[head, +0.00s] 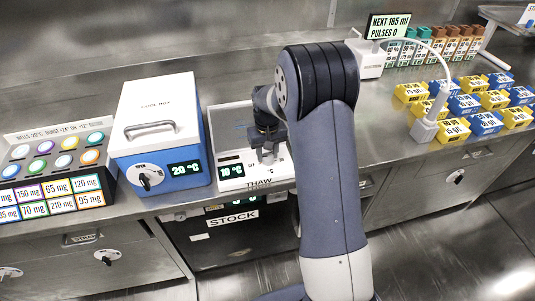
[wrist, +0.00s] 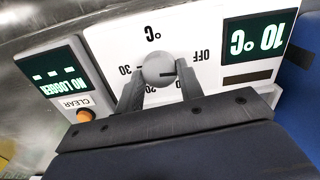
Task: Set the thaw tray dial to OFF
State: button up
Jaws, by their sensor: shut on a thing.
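The thaw tray (head: 225,180) stands on the steel counter, right of the cool box. Its display reads 10 °C in the head view and, upside down, in the wrist view (wrist: 257,47). Its grey round dial (wrist: 158,69) sits on the white front panel, with 30, 20 and OFF printed around it; another label is partly covered. A short dark mark shows on the knob; its exact setting is hard to tell. My gripper (wrist: 158,84) is shut on the dial, one finger on each side. In the head view my gripper (head: 268,154) hides the dial.
The blue and white cool box (head: 158,120) stands close on the left, showing 20 °C. A box reading NO LOGGER (wrist: 58,75) with an orange CLEAR button (wrist: 85,116) is beside the panel in the wrist view. Labelled yellow and blue blocks (head: 466,103) stand at right.

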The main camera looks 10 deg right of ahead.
aim_at(267, 156)
jog(key=shift+n, duration=0.6)
jog(key=o, duration=1)
notch_tip(267, 156, up, 11)
jog(key=shift+f+b, duration=0.1)
jog(key=shift+b, duration=0.3)
notch_tip(267, 156, down, 11)
jog(key=shift+r+p, duration=0.2)
jog(key=shift+p, duration=0.1)
jog(key=shift+f, duration=0.1)
